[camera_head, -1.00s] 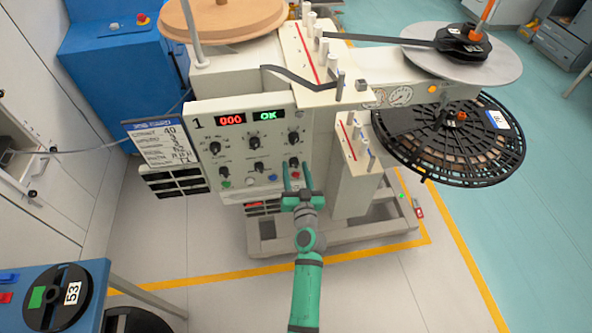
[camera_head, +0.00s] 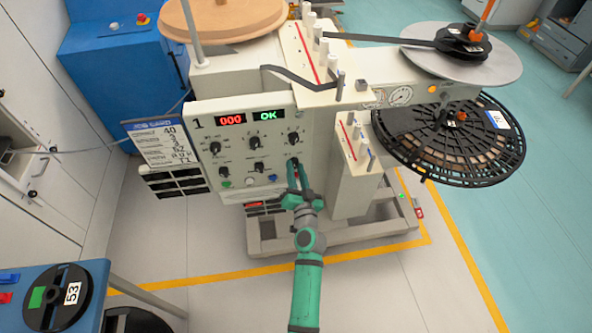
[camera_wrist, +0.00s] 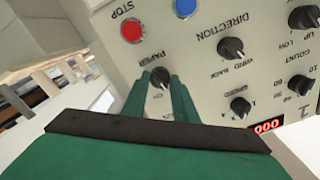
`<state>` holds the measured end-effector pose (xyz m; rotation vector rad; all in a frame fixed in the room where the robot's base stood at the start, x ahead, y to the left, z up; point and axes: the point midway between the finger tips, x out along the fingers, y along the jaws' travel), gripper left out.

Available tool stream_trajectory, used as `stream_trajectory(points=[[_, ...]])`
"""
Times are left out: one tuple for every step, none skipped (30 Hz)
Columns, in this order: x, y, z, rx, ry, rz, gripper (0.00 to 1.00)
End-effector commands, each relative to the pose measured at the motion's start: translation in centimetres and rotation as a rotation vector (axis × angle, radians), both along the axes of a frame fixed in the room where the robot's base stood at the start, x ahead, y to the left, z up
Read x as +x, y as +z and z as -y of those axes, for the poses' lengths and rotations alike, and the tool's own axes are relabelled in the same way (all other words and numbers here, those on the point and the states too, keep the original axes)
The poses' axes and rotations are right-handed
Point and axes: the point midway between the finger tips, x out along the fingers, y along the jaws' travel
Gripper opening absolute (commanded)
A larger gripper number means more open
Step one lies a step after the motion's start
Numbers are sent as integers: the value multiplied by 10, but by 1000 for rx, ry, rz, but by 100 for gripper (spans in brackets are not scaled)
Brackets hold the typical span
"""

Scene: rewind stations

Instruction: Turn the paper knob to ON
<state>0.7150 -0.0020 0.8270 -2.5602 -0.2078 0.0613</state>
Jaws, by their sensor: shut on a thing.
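The paper knob is a black knob (camera_wrist: 160,76) on the control panel (camera_head: 240,185), with PAPER lettering and an ON mark beside it in the wrist view. My green gripper (camera_wrist: 162,84) is at the panel with its two fingers on either side of this knob, shut on it. In the head view my gripper (camera_head: 298,172) reaches the lower right of the panel, and its fingers cover most of the knob. The exact angle of the knob's pointer is hard to tell.
Close by are a red STOP button (camera_wrist: 132,31), a blue button (camera_wrist: 185,7), the DIRECTION knob (camera_wrist: 231,48) and a speed knob (camera_wrist: 240,107). A large black reel (camera_head: 450,138) hangs to the right of the machine. The floor in front is clear.

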Motion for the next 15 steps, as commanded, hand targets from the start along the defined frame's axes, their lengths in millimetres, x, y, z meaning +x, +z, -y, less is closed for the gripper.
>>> stream_trajectory(points=[[0,0,0,42,0,-7,4],[0,0,0,70,0,-11,4],[0,0,0,109,0,-18,4],[0,0,0,137,0,-22,4],[0,0,0,165,0,-27,4],[0,0,0,202,0,-33,4],[0,0,0,230,0,-38,4],[0,0,0,258,0,-42,4],[0,0,0,294,0,-48,4],[0,0,0,321,0,-52,4],[0,0,0,346,0,-57,4],[0,-1,0,380,-1,-63,4],[0,-1,0,405,-1,-67,4],[0,-1,0,428,-1,-71,4],[0,-1,0,459,-1,-76,4]])
